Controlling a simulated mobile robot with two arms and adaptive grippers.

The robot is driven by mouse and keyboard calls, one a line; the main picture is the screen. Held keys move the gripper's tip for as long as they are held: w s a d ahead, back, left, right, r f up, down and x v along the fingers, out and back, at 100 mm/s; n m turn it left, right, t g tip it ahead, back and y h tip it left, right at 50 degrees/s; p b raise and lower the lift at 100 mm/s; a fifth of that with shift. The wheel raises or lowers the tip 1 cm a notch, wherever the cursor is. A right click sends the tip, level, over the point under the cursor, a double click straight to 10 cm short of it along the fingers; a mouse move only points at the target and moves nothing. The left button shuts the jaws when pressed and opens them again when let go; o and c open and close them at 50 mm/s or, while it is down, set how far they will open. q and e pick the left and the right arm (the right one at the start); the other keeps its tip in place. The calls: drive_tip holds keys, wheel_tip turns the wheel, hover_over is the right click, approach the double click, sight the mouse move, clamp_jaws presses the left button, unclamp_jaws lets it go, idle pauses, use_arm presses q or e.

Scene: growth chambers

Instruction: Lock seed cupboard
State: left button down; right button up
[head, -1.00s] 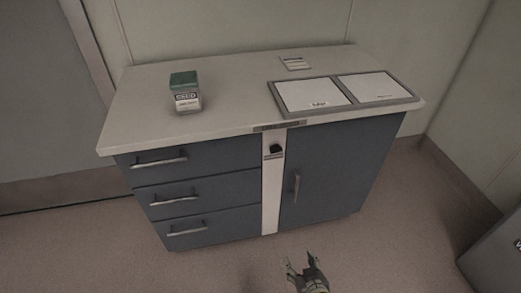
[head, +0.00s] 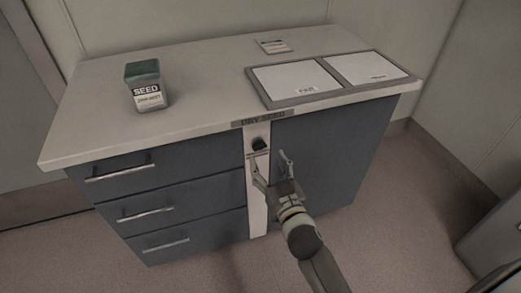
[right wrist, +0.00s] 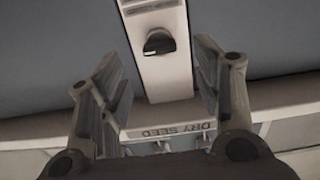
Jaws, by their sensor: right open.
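The seed cupboard (head: 335,150) is a blue-grey unit labelled DRY SEED, with a door on the right that looks shut. A black turn knob (head: 259,145) sits on the pale upright strip between the drawers and door. In the right wrist view the knob (right wrist: 159,42) is ahead, between the finger lines, its bar roughly crosswise. My right gripper (head: 268,158) is open and empty just in front of the strip and door edge, slightly below the knob; its fingers (right wrist: 162,75) are apart and do not visibly touch the knob. The door handle is mostly hidden behind the gripper. My left gripper is out of view.
The worktop (head: 200,80) holds a green-lidded seed container (head: 148,88), a small card (head: 273,46) and a grey-framed double panel (head: 335,79). Three drawers (head: 165,185) look shut on the left. A grey box (head: 495,230) stands at right. Floor in front is clear.

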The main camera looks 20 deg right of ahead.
sight(261, 149)
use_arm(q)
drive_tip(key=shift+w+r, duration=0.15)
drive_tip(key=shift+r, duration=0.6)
use_arm(e)
drive_tip(key=shift+w, duration=3.1)
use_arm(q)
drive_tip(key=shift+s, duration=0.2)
use_arm(e)
drive_tip(key=c, duration=1)
